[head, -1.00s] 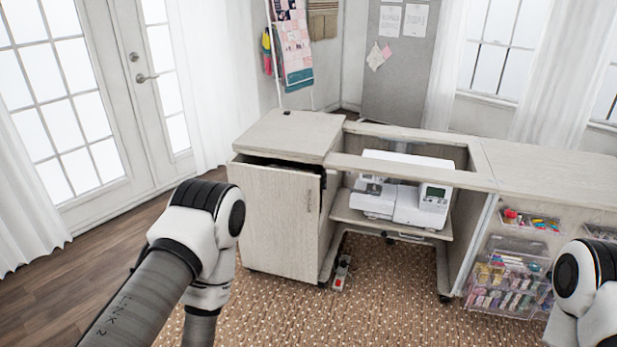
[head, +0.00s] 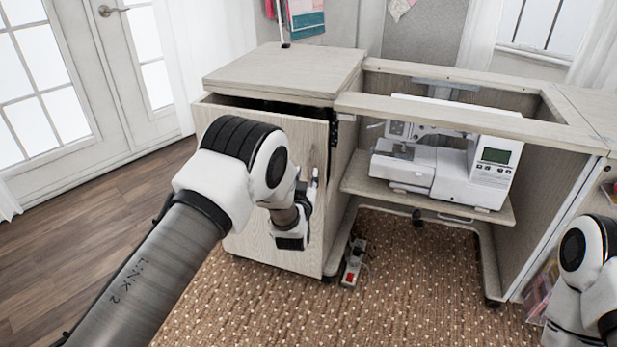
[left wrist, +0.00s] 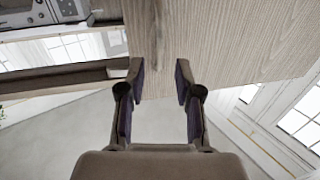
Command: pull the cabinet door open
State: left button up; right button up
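The cabinet door (head: 262,240) is a pale wood panel at the front left of the sewing cabinet. A dark gap shows along its top edge, so it stands slightly off the cabinet body. My left gripper (head: 308,190) is in front of the door's right part. In the left wrist view my left gripper (left wrist: 158,72) has its two fingers spread apart with nothing seen between them, and the door panel (left wrist: 235,35) lies beyond the fingertips. The door's handle is not visible now. My right gripper is out of view; only part of my right arm shows at lower right.
A white sewing machine (head: 445,165) stands on the cabinet's middle shelf (head: 360,180). A power strip (head: 352,262) lies on the brown dotted rug (head: 400,290) near the door's lower right. The wood floor (head: 90,260) at left is clear.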

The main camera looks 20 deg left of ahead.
aim_at(308, 166)
pick_arm(q)
jog(key=w, duration=0.1)
jog(key=w+b, duration=0.1)
jog(key=w, duration=0.2)
jog(key=shift+w+a+f, duration=0.25)
jog(key=shift+w+a, duration=0.15)
jog(key=shift+w+r, duration=0.1)
jog(key=shift+w, duration=0.3)
jog(key=shift+c, duration=0.4)
grip_shut()
jog(key=shift+s, duration=0.15)
